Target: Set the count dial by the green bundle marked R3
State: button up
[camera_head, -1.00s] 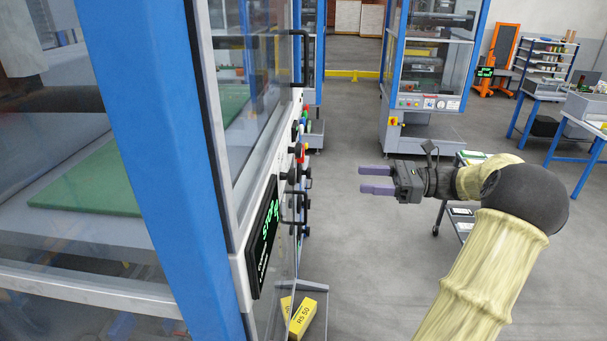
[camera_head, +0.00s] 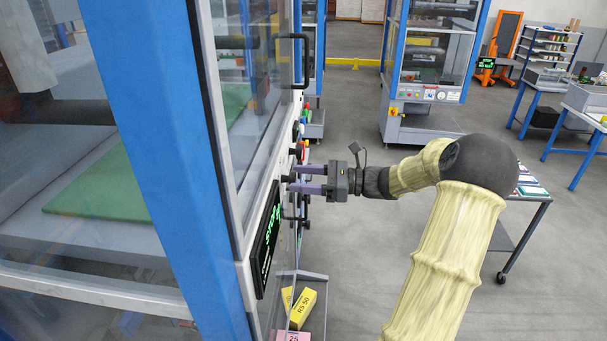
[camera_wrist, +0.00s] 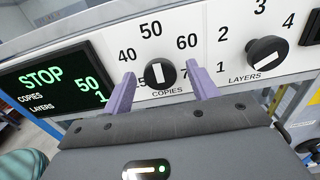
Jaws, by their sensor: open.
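The COPIES dial (camera_wrist: 160,74) is a black knob with a white mark on the white panel, its scale showing 40, 50, 60 and part of a 7. The mark is near upright, in line with 50. My gripper (camera_wrist: 163,80) is open, one purple finger on each side of this dial; I cannot tell whether they touch it. In the head view my gripper (camera_head: 296,180) reaches left to the machine's panel. The black display (camera_wrist: 50,83) reads STOP, copies 50, layers 1; it also shows in the head view (camera_head: 266,238). No green bundle marked R3 is visible.
The LAYERS dial (camera_wrist: 267,52) is right of the COPIES dial. A door handle (camera_head: 305,60) juts out above my gripper. Below, a yellow bundle marked RS 50 (camera_head: 302,309) and a pink bundle (camera_head: 293,335) lie by the machine. The aisle floor (camera_head: 345,120) is clear.

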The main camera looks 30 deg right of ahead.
jog(key=c, duration=1)
jog(key=shift+n+b, duration=0.3)
jog(key=shift+b, duration=0.05)
jog(key=n+b, duration=0.6)
jog(key=shift+s+a+f+n, duration=0.1)
jog(key=shift+a+f+n, duration=0.05)
jog(key=shift+f+n, duration=0.15)
jog(key=shift+r+n+b, duration=0.1)
jog(key=shift+n+b, duration=2.3)
